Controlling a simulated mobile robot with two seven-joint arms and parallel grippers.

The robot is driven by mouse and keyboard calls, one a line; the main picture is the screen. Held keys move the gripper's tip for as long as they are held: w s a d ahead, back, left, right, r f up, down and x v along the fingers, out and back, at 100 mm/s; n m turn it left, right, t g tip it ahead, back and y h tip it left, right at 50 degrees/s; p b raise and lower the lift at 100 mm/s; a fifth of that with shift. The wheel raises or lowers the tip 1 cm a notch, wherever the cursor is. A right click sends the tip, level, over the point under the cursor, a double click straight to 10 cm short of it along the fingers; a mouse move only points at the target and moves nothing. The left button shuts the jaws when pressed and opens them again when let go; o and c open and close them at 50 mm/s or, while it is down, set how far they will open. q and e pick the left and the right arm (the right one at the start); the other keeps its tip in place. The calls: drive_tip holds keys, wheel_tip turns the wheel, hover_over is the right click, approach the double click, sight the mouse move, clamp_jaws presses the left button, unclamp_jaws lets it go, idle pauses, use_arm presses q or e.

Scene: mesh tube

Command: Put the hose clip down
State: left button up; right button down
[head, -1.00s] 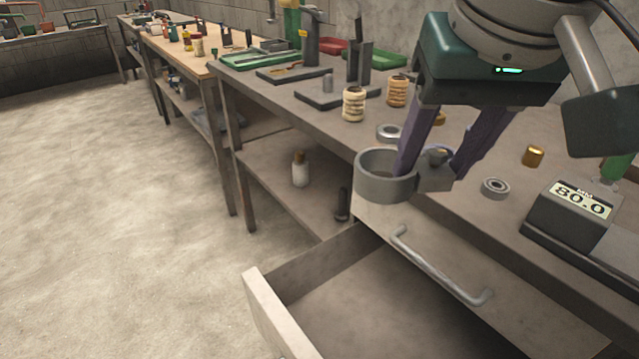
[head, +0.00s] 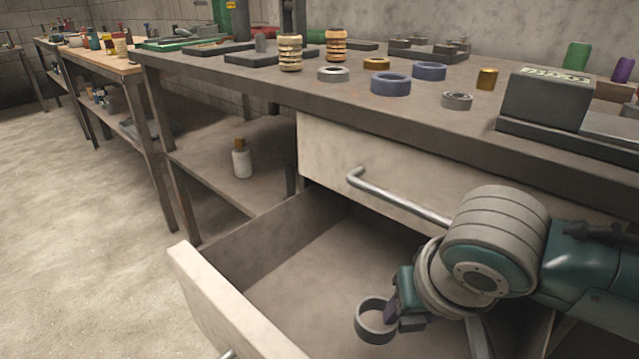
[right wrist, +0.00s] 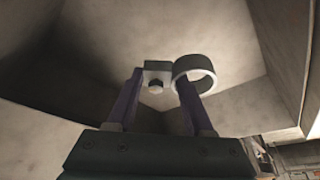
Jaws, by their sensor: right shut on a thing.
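The hose clip (head: 372,338) is a grey ring with a small block lug and a screw. My right gripper (head: 398,316) is shut on it by the lug, with the ring sticking out to the left. In the right wrist view the clip (right wrist: 157,67) shows at the tips of the two purple fingers (right wrist: 160,90). The clip is over or inside the open drawer (head: 300,275); I cannot tell whether it touches the drawer floor. My left gripper is not in view.
The drawer's front panel (head: 222,300) and the handle (head: 400,198) of the closed drawer above are near my arm. On the bench stand rings, a bearing (head: 457,101), ribbed tubes (head: 290,53) and a gauge box (head: 545,100). The drawer floor looks bare.

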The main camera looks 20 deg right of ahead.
wheel_tip(320, 180, down, 7)
drive_tip(key=b, duration=0.3)
drive_tip(key=shift+f, duration=0.2)
wheel_tip(320, 180, down, 4)
drive_tip(key=shift+b, duration=1.2)
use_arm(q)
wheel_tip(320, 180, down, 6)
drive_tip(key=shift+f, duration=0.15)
use_arm(e)
drive_tip(key=shift+r, duration=0.1)
drive_tip(key=c, duration=0.8)
unclamp_jaws()
drive_tip(key=shift+f, duration=0.2)
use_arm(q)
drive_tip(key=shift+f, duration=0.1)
use_arm(e)
drive_tip(key=o, duration=0.5)
drive_tip(key=shift+r, duration=0.1)
use_arm(q)
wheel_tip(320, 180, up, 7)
drive_tip(key=p, duration=0.7)
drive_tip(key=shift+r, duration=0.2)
use_arm(e)
drive_tip(key=v, duration=1.2)
